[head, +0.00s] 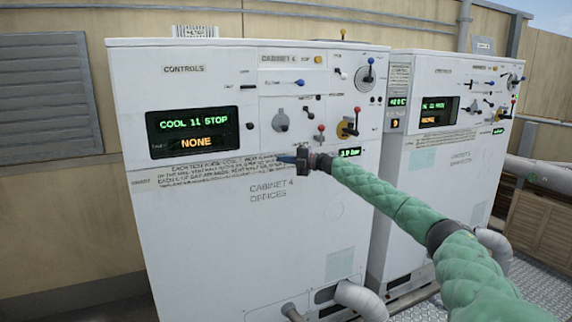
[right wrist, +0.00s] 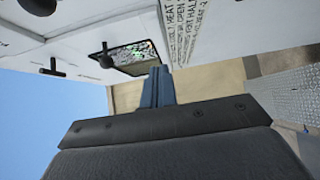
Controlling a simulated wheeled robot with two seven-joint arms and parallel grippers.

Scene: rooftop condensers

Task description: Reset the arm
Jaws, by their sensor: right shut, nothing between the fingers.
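My right arm (head: 400,208), in a green quilted sleeve, reaches in from the lower right in the head view. Its gripper (head: 287,159) is in front of the white cabinet 4 (head: 240,235), just below the control panel, beside the printed text strip. In the right wrist view the blue fingers (right wrist: 157,86) are together with nothing between them. Whether they touch the cabinet I cannot tell. The cabinet's display (head: 193,132) reads "COOL 11 STOP" and "NONE". My left gripper is not in view.
Knobs and levers, among them a yellow dial (head: 347,129) and a red-tipped lever (head: 320,133), stick out above and right of the gripper. A second white cabinet (head: 440,155) stands to the right. White pipes (head: 362,298) bend out near the bottom. A louvred vent (head: 45,92) is at left.

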